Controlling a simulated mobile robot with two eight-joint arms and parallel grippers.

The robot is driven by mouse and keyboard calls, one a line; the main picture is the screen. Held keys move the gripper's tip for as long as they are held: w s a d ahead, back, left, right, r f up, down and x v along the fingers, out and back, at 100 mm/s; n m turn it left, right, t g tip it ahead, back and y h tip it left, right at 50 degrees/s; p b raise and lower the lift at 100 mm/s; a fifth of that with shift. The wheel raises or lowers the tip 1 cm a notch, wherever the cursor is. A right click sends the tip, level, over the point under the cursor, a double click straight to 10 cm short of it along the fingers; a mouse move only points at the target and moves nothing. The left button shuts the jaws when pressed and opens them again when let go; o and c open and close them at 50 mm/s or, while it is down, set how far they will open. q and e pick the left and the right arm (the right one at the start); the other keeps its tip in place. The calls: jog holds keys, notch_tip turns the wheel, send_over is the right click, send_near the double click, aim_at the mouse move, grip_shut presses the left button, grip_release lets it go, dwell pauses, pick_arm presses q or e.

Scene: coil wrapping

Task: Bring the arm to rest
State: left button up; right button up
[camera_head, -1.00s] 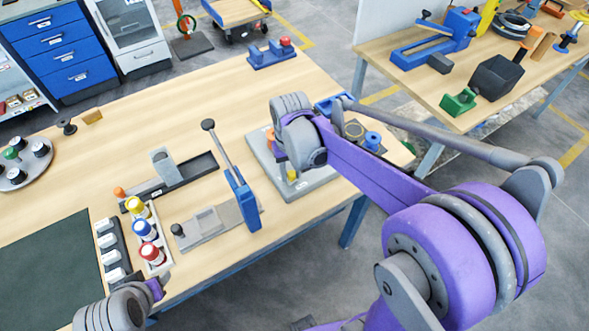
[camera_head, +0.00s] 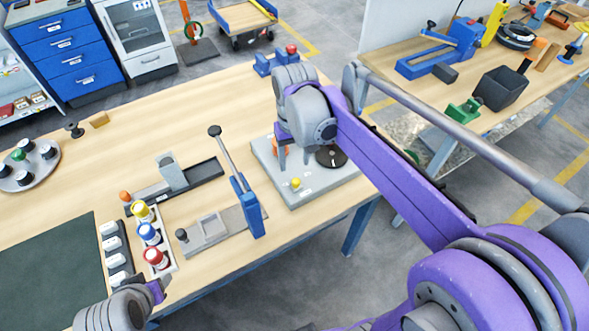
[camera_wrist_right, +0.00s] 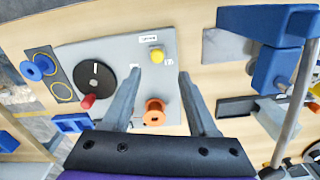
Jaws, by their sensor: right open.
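My right gripper (camera_wrist_right: 160,76) is open in the right wrist view, its two grey fingers apart with nothing held between them. It hangs above the grey base plate (camera_wrist_right: 207,64). An orange spool (camera_wrist_right: 155,112) stands on the plate, seen between the fingers. A black disc (camera_wrist_right: 95,82) with a red knob and a yellow button (camera_wrist_right: 156,55) are also on the plate. In the head view my right wrist hides part of the plate (camera_head: 315,190). My left gripper (camera_head: 157,290) is at the lower left, its fingers too small to judge.
A blue spool (camera_wrist_right: 38,66) sits on a dark pad beside the plate. A second bench (camera_head: 470,95) is at the right. The table's middle back is clear.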

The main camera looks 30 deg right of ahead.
jog(key=shift+r, duration=1)
jog(key=s+a+f+n+t, duration=0.1)
jog(key=s+a+f+t, duration=0.2)
jog(key=s, duration=0.9)
notch_tip(320, 180, down, 6)
jog(key=t, duration=0.3)
jog(key=shift+s+r+n, duration=0.2)
jog(key=shift+r+n, duration=0.05)
jog(key=shift+n, duration=0.05)
